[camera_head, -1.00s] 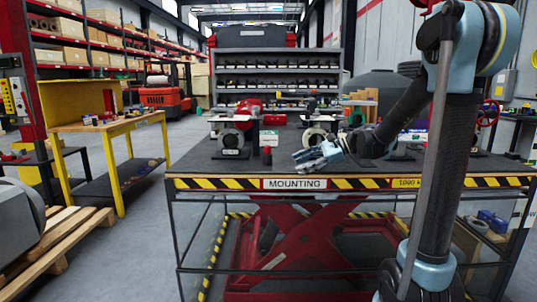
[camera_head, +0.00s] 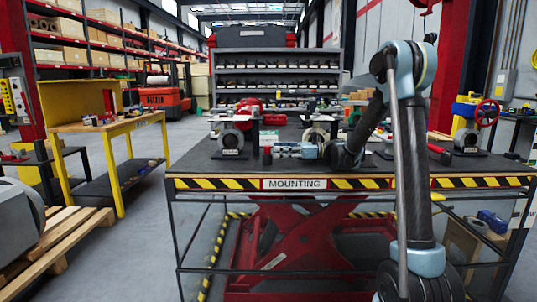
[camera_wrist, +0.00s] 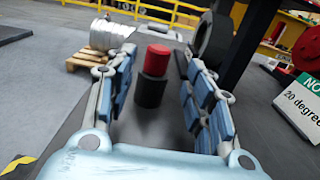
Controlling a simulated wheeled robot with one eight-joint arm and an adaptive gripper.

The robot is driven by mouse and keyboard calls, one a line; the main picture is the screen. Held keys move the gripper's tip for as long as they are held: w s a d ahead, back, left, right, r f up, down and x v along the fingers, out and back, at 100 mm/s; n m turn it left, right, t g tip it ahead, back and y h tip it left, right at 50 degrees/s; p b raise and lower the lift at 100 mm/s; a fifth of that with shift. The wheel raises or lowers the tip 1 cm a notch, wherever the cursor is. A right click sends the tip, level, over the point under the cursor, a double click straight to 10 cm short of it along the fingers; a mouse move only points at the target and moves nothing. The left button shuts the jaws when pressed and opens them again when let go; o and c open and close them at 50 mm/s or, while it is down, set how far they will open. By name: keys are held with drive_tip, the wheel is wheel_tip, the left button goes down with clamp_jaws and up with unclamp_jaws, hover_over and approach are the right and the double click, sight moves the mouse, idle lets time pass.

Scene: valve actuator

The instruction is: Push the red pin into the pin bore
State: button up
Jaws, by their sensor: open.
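The red pin, a red cap on a dark cylindrical body, stands upright on the mounting table; in the head view the pin (camera_head: 267,150) is just left of my fingertips. In the wrist view the pin (camera_wrist: 157,60) shows ahead, between the two finger lines. My gripper (camera_head: 277,150) is open, low over the table and pointing left. In the wrist view my gripper (camera_wrist: 159,55) has a visible gap on both sides of the pin; contact is not seen. I cannot make out the pin bore in either view.
A round grey valve part (camera_head: 230,141) stands behind and left of the pin, another (camera_head: 316,135) behind my gripper. A white-and-green sign (camera_wrist: 300,100) is at right in the wrist view. A red-wheeled valve (camera_head: 468,135) stands far right. The table's front left (camera_head: 215,168) is clear.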

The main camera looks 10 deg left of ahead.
sight(268, 148)
drive_tip(key=shift+r+x, duration=0.25)
drive_tip(key=shift+x, duration=1.1)
drive_tip(key=shift+r+x, duration=0.2)
drive_tip(key=shift+x, duration=1.15)
drive_tip(key=shift+s, duration=0.15)
drive_tip(key=shift+c, duration=0.3)
clamp_jaws()
